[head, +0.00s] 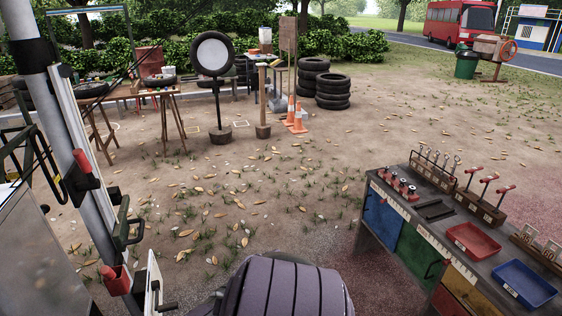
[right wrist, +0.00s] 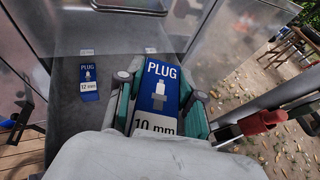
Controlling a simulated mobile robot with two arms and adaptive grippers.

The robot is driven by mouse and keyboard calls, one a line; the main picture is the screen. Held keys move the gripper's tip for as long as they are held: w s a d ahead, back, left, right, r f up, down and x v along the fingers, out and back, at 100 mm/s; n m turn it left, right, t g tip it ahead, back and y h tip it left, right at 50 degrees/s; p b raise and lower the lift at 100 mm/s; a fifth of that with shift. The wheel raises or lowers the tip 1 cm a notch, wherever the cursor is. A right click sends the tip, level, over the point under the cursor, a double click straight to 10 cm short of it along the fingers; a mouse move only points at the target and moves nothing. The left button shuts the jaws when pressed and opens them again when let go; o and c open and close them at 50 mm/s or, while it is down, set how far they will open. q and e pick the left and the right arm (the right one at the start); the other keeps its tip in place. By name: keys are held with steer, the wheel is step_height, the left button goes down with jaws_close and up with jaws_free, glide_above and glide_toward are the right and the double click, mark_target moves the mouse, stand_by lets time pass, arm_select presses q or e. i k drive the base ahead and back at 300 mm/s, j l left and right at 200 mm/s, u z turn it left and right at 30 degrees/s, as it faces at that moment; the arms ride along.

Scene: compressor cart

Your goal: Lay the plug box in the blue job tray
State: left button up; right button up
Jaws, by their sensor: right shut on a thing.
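In the right wrist view my right gripper (right wrist: 160,92) is shut on a blue and white plug box (right wrist: 160,86) marked PLUG and 10 mm, with a teal finger on each side of it. The box is over or on a grey surface; I cannot tell if it touches. The blue job tray (head: 524,285) lies on the workbench at the lower right of the head view and looks empty. Neither gripper shows in the head view, and my left gripper is in no view.
Another blue and white box (right wrist: 89,80), marked 12 mm, is on the grey surface (right wrist: 66,120) left of my gripper. Clear panels and posts surround it. A red tray (head: 474,240) and tool racks (head: 485,205) stand on the workbench. Open ground lies left of the bench.

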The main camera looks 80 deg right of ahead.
mark_target(518, 282)
steer(key=z, duration=0.4)
steer(key=l+z, duration=0.1)
steer(key=z, duration=0.3)
steer(key=k+z, duration=0.1)
steer(key=z, duration=0.3)
steer(key=l+z, duration=0.15)
steer(key=z, duration=0.7)
steer(key=l+z, duration=0.3)
steer(key=i+l+z, duration=0.25)
steer(key=l, duration=0.15)
steer(key=l+z, duration=0.3)
steer(key=i+l+z, duration=0.25)
steer(key=l, duration=0.15)
steer(key=i+l+z, duration=0.1)
steer(key=l+z, duration=0.2)
steer(key=i+l, duration=0.4)
steer(key=l, duration=0.1)
